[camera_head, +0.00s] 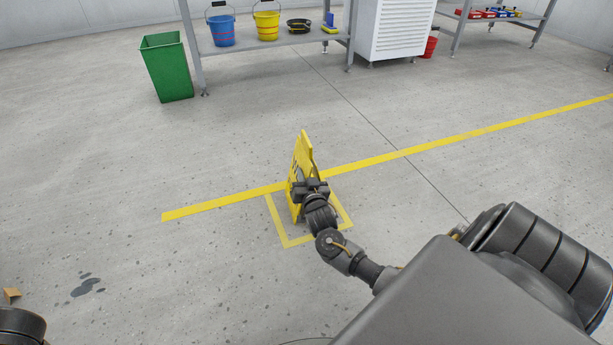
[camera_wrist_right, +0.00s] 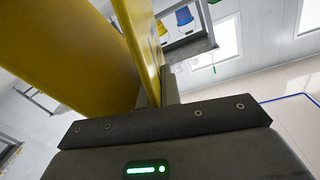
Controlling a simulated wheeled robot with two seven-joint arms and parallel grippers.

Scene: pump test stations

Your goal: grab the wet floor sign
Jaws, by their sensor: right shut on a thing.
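The yellow wet floor sign (camera_head: 303,152) stands upright in the middle of the head view, within a yellow square outline marked on the floor. My right gripper (camera_head: 308,187) is at the sign and shut on it. In the right wrist view the yellow sign (camera_wrist_right: 75,50) fills the upper left, with one panel edge between the gripper's fingers (camera_wrist_right: 158,88). The sign's lower part is partly hidden by my right gripper and arm. My left gripper is not in view; only a dark part of mine shows at the lower left.
A yellow floor line (camera_head: 420,147) runs behind the sign. A green bin (camera_head: 166,68) stands at the back left beside a shelf with a blue bucket (camera_head: 222,30) and a yellow bucket (camera_head: 267,25). Surrounding floor is clear.

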